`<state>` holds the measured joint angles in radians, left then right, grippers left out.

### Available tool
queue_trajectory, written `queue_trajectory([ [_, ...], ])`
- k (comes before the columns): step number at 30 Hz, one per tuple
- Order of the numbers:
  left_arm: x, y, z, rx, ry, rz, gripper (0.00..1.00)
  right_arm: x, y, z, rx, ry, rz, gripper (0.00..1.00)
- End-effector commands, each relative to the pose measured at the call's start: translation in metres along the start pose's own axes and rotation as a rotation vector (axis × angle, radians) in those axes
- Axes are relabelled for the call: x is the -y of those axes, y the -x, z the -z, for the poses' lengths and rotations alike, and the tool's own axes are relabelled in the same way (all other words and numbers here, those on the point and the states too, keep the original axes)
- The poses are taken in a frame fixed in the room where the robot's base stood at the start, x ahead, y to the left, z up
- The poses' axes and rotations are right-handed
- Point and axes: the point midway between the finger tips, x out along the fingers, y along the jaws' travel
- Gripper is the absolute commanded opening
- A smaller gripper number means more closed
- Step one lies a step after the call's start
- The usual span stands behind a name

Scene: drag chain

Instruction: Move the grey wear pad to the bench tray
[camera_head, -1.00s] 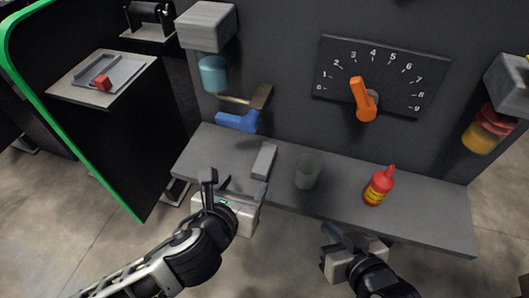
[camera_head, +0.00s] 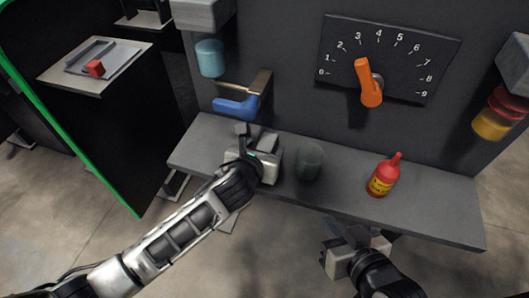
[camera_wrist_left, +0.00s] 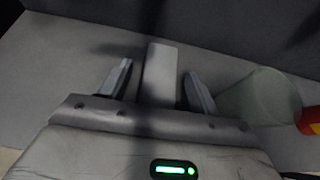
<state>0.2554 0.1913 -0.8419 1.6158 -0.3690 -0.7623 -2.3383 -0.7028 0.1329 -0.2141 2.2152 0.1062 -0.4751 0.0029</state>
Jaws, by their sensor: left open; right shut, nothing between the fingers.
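The grey wear pad (camera_head: 267,141) is a plain oblong block on the grey bench, partly hidden by my left gripper in the head view. My left gripper (camera_head: 256,137) is open over it. In the left wrist view the pad (camera_wrist_left: 160,70) lies between the two spread fingers (camera_wrist_left: 158,80), with a gap showing on the left; contact on the right is unclear. A flat grey tray (camera_head: 112,60) with a red block on it lies on a stand at the upper left. My right gripper (camera_head: 342,240) is shut and empty, in front of the bench.
A greenish cup (camera_head: 309,161) stands close right of the pad, and a red bottle (camera_head: 383,176) further right. A blue-handled tool (camera_head: 237,107) hangs behind. A dial panel with an orange lever (camera_head: 369,82) is on the wall. The bench between cup and bottle is clear.

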Motion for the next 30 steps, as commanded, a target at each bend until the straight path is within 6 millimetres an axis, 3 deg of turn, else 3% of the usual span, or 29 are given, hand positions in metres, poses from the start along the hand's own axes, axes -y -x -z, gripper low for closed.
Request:
queue_trajectory([
  [3,0.0003,-0.0118,0.0007,0.0,0.001,0.001,0.62,0.0004,0.0001,0.0014,-0.01,0.003,0.002,0.0],
  [11,-0.0001,-0.013,-0.0002,0.0,0.0,0.001,0.59,0.0008,0.0011,0.0022,-0.01,0.006,0.003,0.0],
  [16,-0.0001,-0.0129,0.0,0.0,0.0,0.001,0.12,0.0009,0.0011,0.002,-0.01,0.006,0.003,0.0],
  [18,-0.0001,-0.0129,0.0002,-0.001,0.0,0.0,0.04,0.0009,0.001,0.0017,-0.01,0.006,0.003,0.0],
  [30,0.0,-0.0113,-0.0022,-0.002,0.0,0.001,0.0,0.001,0.0015,0.0018,-0.007,0.005,0.004,0.0],
])
